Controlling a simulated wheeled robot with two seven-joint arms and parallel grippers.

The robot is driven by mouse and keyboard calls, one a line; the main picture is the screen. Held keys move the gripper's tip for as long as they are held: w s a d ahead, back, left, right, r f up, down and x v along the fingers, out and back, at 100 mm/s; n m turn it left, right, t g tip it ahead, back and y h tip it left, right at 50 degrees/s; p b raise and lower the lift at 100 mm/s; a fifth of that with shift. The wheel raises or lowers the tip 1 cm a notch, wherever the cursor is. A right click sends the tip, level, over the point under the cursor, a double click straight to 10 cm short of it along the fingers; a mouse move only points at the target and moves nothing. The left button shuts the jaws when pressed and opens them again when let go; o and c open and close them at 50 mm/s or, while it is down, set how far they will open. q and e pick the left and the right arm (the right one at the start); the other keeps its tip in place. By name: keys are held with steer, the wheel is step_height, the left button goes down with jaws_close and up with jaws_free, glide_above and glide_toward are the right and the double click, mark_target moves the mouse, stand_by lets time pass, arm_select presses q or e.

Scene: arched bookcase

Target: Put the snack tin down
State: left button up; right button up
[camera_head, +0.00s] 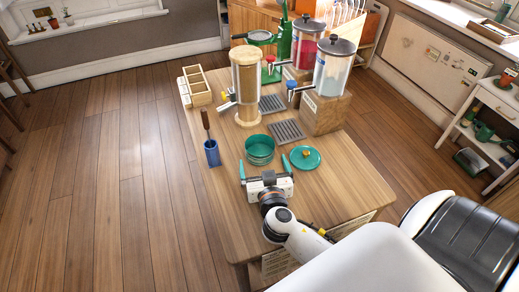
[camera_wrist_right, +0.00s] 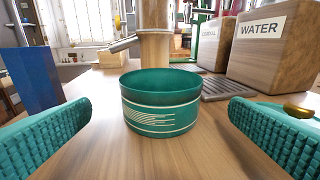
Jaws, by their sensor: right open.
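The snack tin (camera_head: 260,151) is a round green tin with pale stripes, standing upright on the wooden table (camera_head: 215,205). It also shows in the middle of the right wrist view (camera_wrist_right: 161,108), with its top open. A green lid with a gold knob (camera_head: 305,158) lies on the table to its right. My right gripper (camera_head: 264,164) is open at the near side of the tin. In the wrist view its two green fingers are at either side, with gaps to the tin. My left gripper is not in view.
Behind are a tall dispenser (camera_head: 247,85), a drip grate (camera_head: 287,132) and a wooden WATER block (camera_wrist_right: 272,52). A divided wooden box (camera_head: 196,86) is at the far left.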

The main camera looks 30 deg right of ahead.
mark_target(258, 140)
steer(key=shift+x, duration=0.95)
steer(key=p+x, duration=0.1)
steer(key=x, duration=0.4)
steer(key=shift+w+p, duration=0.1)
steer(key=shift+p, duration=0.2)
steer(key=shift+r, duration=0.1)
steer(key=c, duration=1.1)
